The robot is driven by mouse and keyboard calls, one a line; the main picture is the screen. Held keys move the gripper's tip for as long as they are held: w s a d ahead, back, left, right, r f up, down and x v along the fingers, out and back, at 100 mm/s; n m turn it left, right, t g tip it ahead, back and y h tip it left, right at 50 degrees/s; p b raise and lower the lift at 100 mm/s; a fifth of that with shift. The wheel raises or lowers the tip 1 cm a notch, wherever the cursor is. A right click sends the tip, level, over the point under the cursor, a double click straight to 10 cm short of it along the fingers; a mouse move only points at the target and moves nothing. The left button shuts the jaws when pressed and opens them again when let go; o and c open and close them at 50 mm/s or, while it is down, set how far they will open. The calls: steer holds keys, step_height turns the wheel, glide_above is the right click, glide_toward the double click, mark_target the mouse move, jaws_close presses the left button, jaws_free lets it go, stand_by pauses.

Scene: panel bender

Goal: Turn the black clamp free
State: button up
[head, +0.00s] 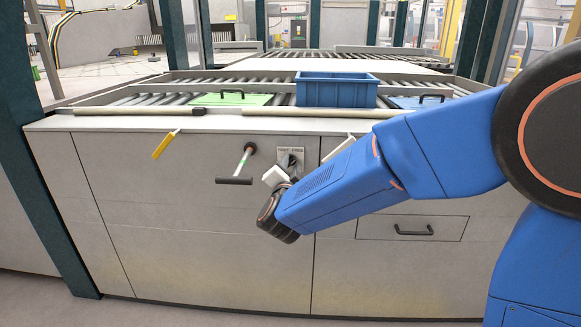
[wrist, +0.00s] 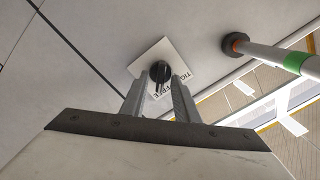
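The black clamp (wrist: 160,72) sits on a white square label plate (wrist: 172,52) on the cabinet front. In the head view the plate (head: 290,150) and the dark clamp (head: 291,161) show just above my gripper (head: 274,177), which is largely hidden by my arm. In the wrist view my gripper (wrist: 161,84) is open, its two fingers on either side of the clamp's handle with gaps. I cannot tell whether the fingertips reach fully around it.
A rod with a green band and black crossbar (head: 235,181) sticks out left of the clamp. A yellow-handled lever (head: 165,145) hangs further left. A drawer (head: 412,228) is at lower right. A blue bin (head: 337,90) and a green panel (head: 231,99) are on the rollers above.

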steer(key=s, duration=1.7)
steer(key=shift+s+a, duration=0.15)
steer(key=shift+a, duration=0.15)
steer(key=d+n+g+y, duration=0.5)
steer(key=d+n+y, duration=0.15)
steer(key=d, duration=0.35)
steer(key=s+d+f+n+g+h, duration=0.1)
steer(key=s+d+f+g+h, duration=0.2)
steer(key=s+d, duration=0.8)
steer(key=s+d+f+n+g+h, duration=0.2)
steer(key=s+d+f+g, duration=0.3)
steer(key=s+d, duration=0.5)
steer(key=shift+s+d+f+h, duration=0.35)
steer(key=shift+d+f+h, duration=0.15)
steer(key=shift+d, duration=0.3)
